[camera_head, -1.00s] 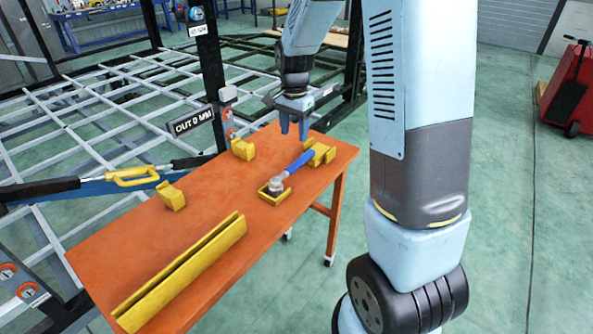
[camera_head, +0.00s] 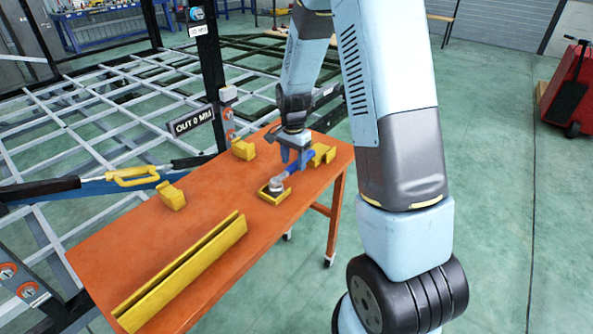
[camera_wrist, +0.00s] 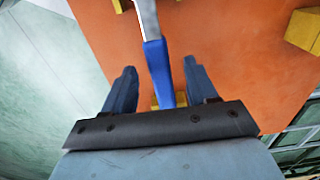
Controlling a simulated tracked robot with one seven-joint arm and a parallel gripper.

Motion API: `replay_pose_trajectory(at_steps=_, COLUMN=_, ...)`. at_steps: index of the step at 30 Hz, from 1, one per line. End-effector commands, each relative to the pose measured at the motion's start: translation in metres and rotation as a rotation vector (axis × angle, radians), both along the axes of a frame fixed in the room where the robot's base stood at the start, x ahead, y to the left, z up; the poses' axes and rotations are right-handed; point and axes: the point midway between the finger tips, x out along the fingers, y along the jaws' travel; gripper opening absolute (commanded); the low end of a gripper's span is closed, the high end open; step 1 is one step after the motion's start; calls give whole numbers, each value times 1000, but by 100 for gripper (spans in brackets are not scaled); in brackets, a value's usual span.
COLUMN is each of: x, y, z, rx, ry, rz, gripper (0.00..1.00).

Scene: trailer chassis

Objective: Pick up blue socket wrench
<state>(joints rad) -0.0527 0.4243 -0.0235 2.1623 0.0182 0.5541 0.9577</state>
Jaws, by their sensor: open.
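The blue socket wrench (camera_head: 294,166) lies on yellow holders on the orange table, its silver head in the near holder (camera_head: 275,196) and its blue handle toward the far holder (camera_head: 322,154). My gripper (camera_head: 291,160) is open, pointing down at the blue handle and partly hiding it. In the wrist view the blue handle (camera_wrist: 157,68) runs between my two fingers (camera_wrist: 160,86), with the silver shaft (camera_wrist: 147,18) ahead of it. The fingers stand apart from the handle on both sides in that view.
The orange table (camera_head: 215,225) also bears a long yellow channel (camera_head: 185,270) and two yellow blocks (camera_head: 243,149) and (camera_head: 171,195). A chassis frame with a dark post (camera_head: 208,75) stands behind and left. A red cart (camera_head: 572,88) is far right.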

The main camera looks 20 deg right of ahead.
Motion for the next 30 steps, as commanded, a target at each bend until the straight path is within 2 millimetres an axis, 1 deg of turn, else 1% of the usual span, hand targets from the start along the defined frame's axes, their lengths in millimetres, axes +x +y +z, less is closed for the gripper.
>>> replay_pose_trajectory(at_steps=1, x=-1, y=0, z=-9, rx=0, ry=5, rz=0, gripper=57)
replay_pose_trajectory(at_steps=3, x=-1, y=1, z=-18, rx=0, ry=4, rz=1, gripper=57)
replay_pose_trajectory(at_steps=7, x=0, y=1, z=-32, rx=0, ry=2, rz=0, gripper=57)
replay_pose_trajectory(at_steps=11, x=0, y=1, z=-38, rx=0, ry=0, rz=0, gripper=57)
replay_pose_trajectory(at_steps=17, x=0, y=1, z=-38, rx=0, ry=0, rz=0, gripper=57)
replay_pose_trajectory(at_steps=20, x=0, y=1, z=-38, rx=0, ry=0, rz=0, gripper=50)
replay_pose_trajectory(at_steps=30, x=0, y=1, z=-38, rx=1, ry=-1, rz=-1, gripper=17)
